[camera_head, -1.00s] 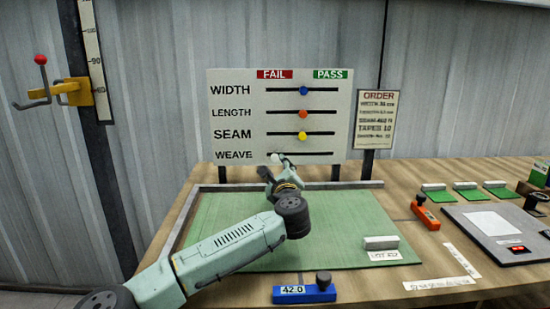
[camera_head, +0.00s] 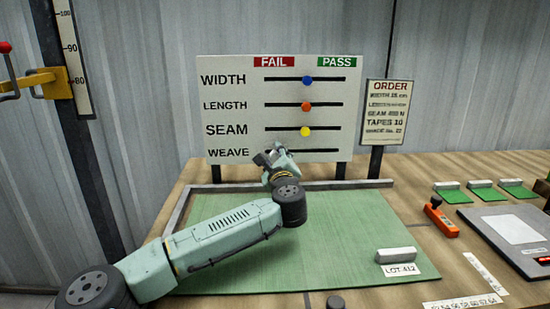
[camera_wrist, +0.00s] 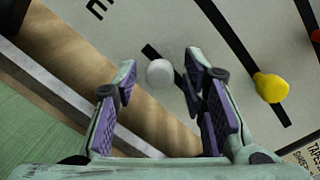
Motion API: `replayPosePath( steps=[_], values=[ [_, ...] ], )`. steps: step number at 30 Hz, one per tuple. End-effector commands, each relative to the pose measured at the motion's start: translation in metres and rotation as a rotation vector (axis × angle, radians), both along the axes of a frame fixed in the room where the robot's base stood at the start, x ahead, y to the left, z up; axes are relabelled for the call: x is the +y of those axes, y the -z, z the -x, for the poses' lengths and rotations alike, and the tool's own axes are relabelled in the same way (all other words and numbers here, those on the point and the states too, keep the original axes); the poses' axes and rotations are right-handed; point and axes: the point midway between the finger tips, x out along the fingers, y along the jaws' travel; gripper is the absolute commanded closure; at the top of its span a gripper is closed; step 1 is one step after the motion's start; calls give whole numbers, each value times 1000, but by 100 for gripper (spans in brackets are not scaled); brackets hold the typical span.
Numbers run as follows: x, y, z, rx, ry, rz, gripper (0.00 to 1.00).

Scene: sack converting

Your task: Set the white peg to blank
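The inspection board (camera_head: 230,66) stands upright at the back of the bench, with FAIL at upper left and PASS at upper right. The white peg (camera_wrist: 160,72) is on the bottom WEAVE slot (camera_head: 318,154). In the head view my gripper (camera_head: 272,154) covers the peg and the left part of that slot. In the wrist view my gripper (camera_wrist: 158,70) is open, its two purple-padded fingers on either side of the white peg, with gaps showing. The blue peg (camera_head: 307,80), orange peg (camera_head: 306,106) and yellow peg (camera_head: 305,131) sit near the middle of their slots.
The yellow peg (camera_wrist: 270,87) is close to the right finger in the wrist view. A green mat (camera_head: 340,230) lies below the board, with a grey block (camera_head: 396,255) on it. An order sign (camera_head: 388,112) stands right of the board. An orange tool (camera_head: 441,218) lies further right.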

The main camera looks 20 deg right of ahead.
Motion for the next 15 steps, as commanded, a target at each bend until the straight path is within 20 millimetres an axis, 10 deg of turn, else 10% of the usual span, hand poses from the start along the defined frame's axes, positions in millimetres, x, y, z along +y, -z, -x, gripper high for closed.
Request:
replayPosePath(
  steps=[15],
  values=[
    [0,0,0,0,0,0,98]
  ],
)
